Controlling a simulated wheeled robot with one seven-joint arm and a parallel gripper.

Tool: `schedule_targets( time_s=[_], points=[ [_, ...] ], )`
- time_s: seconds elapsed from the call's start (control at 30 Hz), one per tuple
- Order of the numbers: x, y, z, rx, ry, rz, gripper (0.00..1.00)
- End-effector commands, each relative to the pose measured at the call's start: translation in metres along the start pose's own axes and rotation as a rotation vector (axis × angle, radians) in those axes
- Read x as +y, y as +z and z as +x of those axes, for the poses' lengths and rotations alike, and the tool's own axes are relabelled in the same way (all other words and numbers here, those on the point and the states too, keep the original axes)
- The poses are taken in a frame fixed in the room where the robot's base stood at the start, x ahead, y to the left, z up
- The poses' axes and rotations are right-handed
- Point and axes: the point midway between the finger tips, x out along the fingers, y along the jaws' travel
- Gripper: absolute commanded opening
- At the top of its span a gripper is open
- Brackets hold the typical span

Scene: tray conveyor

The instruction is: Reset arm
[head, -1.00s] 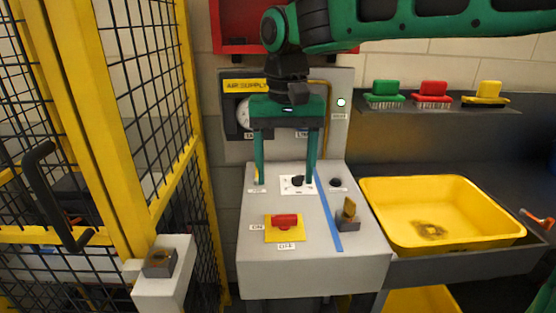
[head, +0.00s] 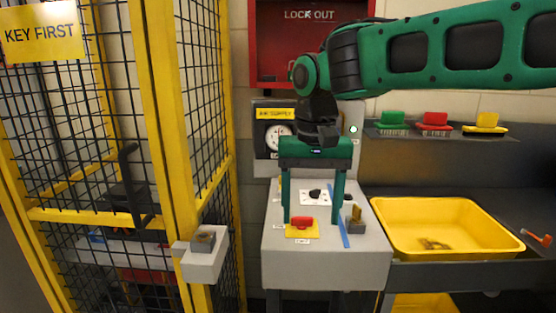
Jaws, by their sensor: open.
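My gripper (head: 314,218) is in the middle of the head view, pointing down in front of and above the grey control console (head: 325,262). Its two green fingers are wide apart with nothing between them. Behind the fingers, a black knob (head: 315,193) sits on a white plate on the console top. A brass-coloured key-like piece (head: 356,213) stands in a grey holder to the right of the right finger. I cannot tell whether the fingertips touch the console.
A yellow mesh fence (head: 160,120) with a "KEY FIRST" sign stands at the left. A grey key box (head: 203,241) juts out beside it. A red lockout box (head: 270,45) hangs behind my arm. A yellow basin (head: 440,228) and a shelf with brushes (head: 435,121) are at the right.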

Motion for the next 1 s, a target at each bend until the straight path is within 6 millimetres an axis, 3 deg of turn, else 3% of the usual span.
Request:
schedule_targets(
  time_s=[0.37,0.57,0.67,0.8,0.9,1.0],
  points=[
    [0.082,0.001,0.019,0.012,0.024,0.086,0.66],
    [0.153,0.014,0.035,0.014,0.035,0.168,0.66],
    [0.204,0.033,0.049,0.013,0.039,0.232,0.66],
    [0.278,0.080,0.077,0.005,0.035,0.334,0.66],
    [0.316,0.119,0.099,0.000,0.025,0.397,0.66],
    [0.339,0.154,0.118,-0.005,0.012,0.445,0.66]
  ],
)
